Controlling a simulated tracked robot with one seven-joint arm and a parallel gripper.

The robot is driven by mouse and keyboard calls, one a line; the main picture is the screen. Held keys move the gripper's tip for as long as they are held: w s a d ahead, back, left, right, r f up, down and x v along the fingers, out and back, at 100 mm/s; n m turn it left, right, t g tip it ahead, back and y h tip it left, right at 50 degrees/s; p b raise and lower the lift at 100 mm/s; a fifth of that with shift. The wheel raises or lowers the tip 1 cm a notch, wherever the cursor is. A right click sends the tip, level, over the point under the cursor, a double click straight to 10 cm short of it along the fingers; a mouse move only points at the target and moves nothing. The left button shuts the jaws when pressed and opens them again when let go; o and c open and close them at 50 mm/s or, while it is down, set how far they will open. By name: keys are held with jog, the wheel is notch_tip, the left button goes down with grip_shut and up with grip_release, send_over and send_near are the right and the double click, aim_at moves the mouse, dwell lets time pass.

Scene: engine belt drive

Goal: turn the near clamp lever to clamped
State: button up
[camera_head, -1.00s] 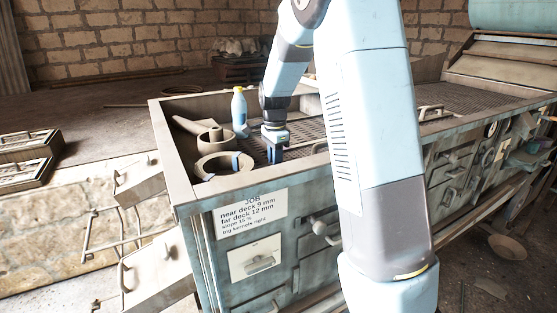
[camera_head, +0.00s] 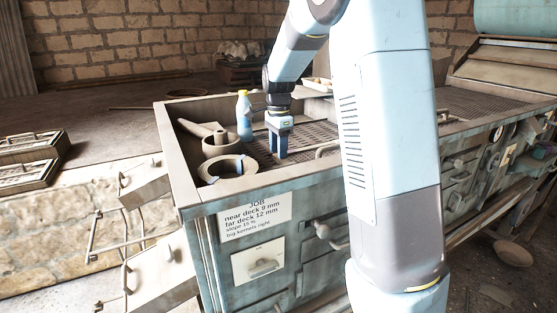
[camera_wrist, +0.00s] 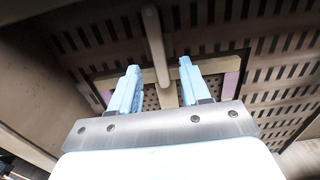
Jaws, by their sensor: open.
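In the wrist view a pale, round-ended lever bar (camera_wrist: 154,45) lies over the slotted deck, running toward the gap between my fingertips. It looks like the clamp lever, but no marking shows whether it is clamped. It meets a pale crosswise frame (camera_wrist: 215,66) around a perforated panel. My gripper (camera_wrist: 158,76) is open, with its two blue fingers on either side of the bar's lower end. I cannot tell whether they touch it. In the head view my gripper (camera_head: 281,154) points down inside the box; the lever is not distinguishable there.
A blue bottle (camera_head: 244,118) with a yellow cap and a round ring (camera_head: 228,168) stand left of my gripper. The box's front rim (camera_head: 262,186) is close in front. A job label (camera_head: 255,215) is on the cabinet front. A side wall (camera_wrist: 35,90) shows in the wrist view.

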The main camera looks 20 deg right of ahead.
aim_at(278, 166)
notch_tip(278, 166, up, 8)
dwell(0.4)
jog(key=s+r+n+t, duration=0.1)
jog(key=s+n, duration=0.1)
jog(key=s, duration=0.4)
jog(key=s+d+r+n+t, duration=0.1)
jog(key=s+r+n, duration=0.1)
jog(key=s, duration=0.4)
jog(key=s+r+n+t, duration=0.1)
jog(key=s+r+n, duration=0.1)
jog(key=s+n, duration=0.2)
jog(key=shift+s+d+r+y, duration=0.1)
jog(key=shift+s+d+y, duration=0.05)
jog(key=shift+s, duration=0.4)
jog(key=shift+s+d+r+y, duration=0.1)
jog(key=shift+s+d+y, duration=0.05)
jog(key=shift+s, duration=0.4)
jog(key=s+f+n+t, duration=0.2)
jog(key=s+f+n, duration=0.2)
jog(key=s, duration=1.1)
jog(key=shift+a+n+t, duration=0.2)
jog(key=shift+n+t, duration=0.1)
jog(key=shift+n, duration=1.6)
